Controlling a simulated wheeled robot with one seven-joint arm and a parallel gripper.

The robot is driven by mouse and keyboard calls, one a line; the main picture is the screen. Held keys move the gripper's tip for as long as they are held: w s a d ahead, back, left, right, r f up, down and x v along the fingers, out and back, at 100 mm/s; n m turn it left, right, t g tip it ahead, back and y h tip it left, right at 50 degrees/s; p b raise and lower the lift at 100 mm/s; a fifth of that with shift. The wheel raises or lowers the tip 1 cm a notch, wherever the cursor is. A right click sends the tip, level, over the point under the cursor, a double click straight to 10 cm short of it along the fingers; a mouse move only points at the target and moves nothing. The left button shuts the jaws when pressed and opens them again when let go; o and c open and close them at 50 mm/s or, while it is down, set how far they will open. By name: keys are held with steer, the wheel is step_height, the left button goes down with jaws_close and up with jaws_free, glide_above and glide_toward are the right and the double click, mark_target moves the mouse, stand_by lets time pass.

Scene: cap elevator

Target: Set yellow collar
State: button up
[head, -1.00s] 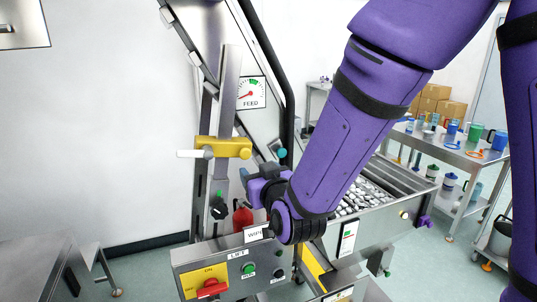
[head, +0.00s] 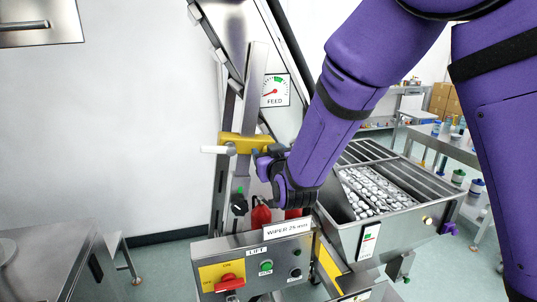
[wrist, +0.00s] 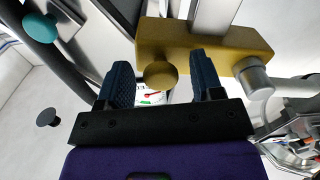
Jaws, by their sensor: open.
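The yellow collar (head: 236,142) is a block around the upright steel post, with a pale handle (head: 214,150) sticking out to its left. In the wrist view the collar (wrist: 225,48) spans the upper middle, with a round yellow knob (wrist: 160,75) on its near side. My gripper (head: 258,160) is at the collar's right end, just below and in front of it. In the wrist view my gripper (wrist: 162,78) is open, its two dark fingers on either side of the knob. I cannot tell whether they touch it.
The control box (head: 255,268) with a red switch and green button stands below the collar. A black dial (head: 239,204) and a red part (head: 261,214) are under the collar. A hopper of caps (head: 372,190) is to the right. A FEED gauge (head: 275,90) hangs behind.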

steer(key=shift+w, duration=0.1)
jaws_close()
step_height(320, 180, down, 8)
steer(key=a, duration=0.1)
steer(key=shift+s+a+r, duration=0.15)
steer(key=shift+s+a, duration=0.05)
steer(key=shift+s, duration=0.1)
steer(key=shift+c, duration=0.2)
jaws_free()
steer(key=shift+o, duration=0.2)
steer(key=v, duration=1)
steer(key=shift+s, duration=0.35)
